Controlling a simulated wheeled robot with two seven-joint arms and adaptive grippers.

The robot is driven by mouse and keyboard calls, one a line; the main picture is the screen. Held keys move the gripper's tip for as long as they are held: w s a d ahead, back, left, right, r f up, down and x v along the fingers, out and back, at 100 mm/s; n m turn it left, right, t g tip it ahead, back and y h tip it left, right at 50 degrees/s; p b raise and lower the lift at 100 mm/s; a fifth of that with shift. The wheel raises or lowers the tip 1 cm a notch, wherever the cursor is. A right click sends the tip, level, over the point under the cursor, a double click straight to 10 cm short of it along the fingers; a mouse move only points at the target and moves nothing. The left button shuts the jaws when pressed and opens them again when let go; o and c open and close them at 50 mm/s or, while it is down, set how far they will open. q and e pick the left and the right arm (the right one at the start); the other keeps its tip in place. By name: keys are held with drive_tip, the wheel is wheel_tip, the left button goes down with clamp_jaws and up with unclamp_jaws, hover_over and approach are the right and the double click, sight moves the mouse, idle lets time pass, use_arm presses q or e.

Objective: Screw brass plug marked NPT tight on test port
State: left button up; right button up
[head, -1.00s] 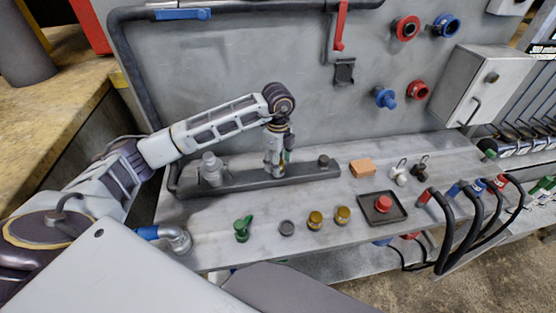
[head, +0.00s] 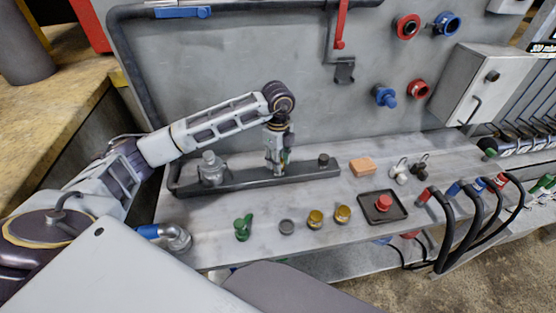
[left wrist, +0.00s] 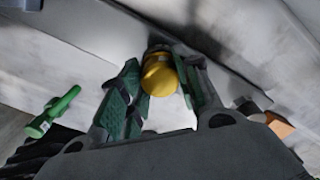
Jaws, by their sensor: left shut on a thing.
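My left gripper (head: 277,168) points down over the middle of the dark manifold bar (head: 240,181) on the bench. In the left wrist view, the left gripper (left wrist: 160,90) is shut on a brass plug (left wrist: 160,77), its yellow round body between the green-padded fingers. The plug is at or just above the bar; the test port beneath it is hidden, so I cannot tell how far it is seated. No NPT marking is readable. Two other brass-coloured plugs, left (head: 315,219) and right (head: 342,214), stand on the bench front. My right gripper is not in view.
A grey fitting (head: 212,168) and a dark knob (head: 323,160) stand on the bar. A green valve piece (head: 243,228), a grey cap (head: 286,227), an orange block (head: 362,165) and a black tray (head: 371,203) with a red part (head: 383,203) are on the bench.

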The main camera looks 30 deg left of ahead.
use_arm(q)
drive_tip(key=shift+m+b, duration=0.7)
drive_tip(key=shift+m, duration=1.6)
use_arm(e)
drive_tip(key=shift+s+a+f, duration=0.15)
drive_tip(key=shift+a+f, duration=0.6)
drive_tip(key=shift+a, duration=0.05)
use_arm(q)
drive_tip(key=shift+f+m+b, duration=0.1)
drive_tip(key=shift+m+b, duration=0.2)
drive_tip(key=shift+m, duration=0.5)
drive_tip(key=shift+m+b, duration=0.4)
drive_tip(key=shift+m, duration=1.4)
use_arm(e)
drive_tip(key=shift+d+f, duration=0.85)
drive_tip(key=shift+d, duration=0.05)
use_arm(q)
drive_tip(key=shift+m, duration=0.3)
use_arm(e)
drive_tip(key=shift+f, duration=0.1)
use_arm(q)
drive_tip(key=shift+m+b, duration=1)
drive_tip(key=shift+m, duration=1.3)
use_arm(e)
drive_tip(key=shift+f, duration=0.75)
use_arm(q)
drive_tip(key=shift+a+m, duration=0.1)
drive_tip(key=shift+m, duration=0.2)
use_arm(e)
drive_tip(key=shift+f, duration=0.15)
